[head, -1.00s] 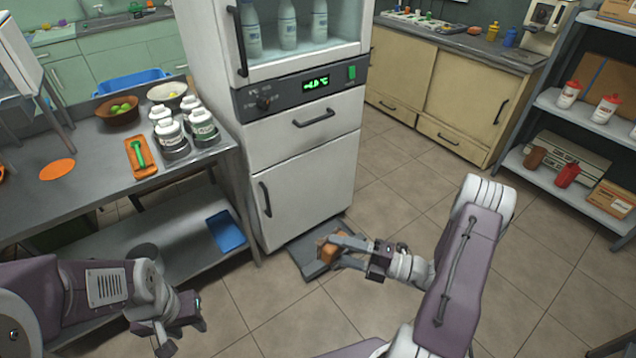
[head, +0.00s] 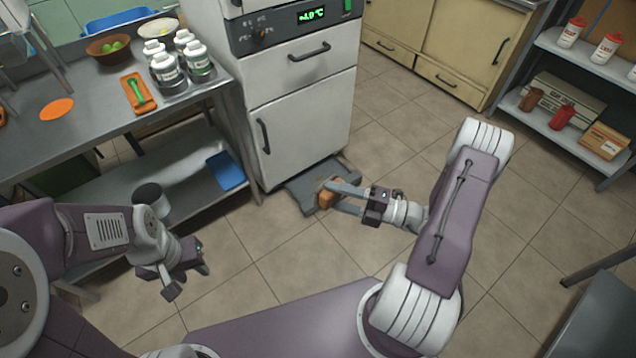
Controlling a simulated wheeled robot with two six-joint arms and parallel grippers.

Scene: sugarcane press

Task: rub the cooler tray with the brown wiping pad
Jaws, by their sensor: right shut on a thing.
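The grey cooler tray (head: 300,192) lies low at the foot of the white cooler (head: 305,120), sticking out in front of it. My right gripper (head: 342,196) is shut on the brown wiping pad (head: 326,200), over the tray's right part. Whether the pad touches the tray is hard to tell from this angle. A brownish mark shows on the tray just behind the pad. The gripper's fingers hide part of the tray's right side. My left gripper (head: 188,279) is empty and looks open, well left of the tray, above the floor.
A steel table (head: 90,115) with white jars (head: 166,68) and a bowl (head: 107,45) stands at left. Its lower shelf (head: 185,180) holds a blue tray (head: 226,171) close to the cooler. The tiled floor in front is clear.

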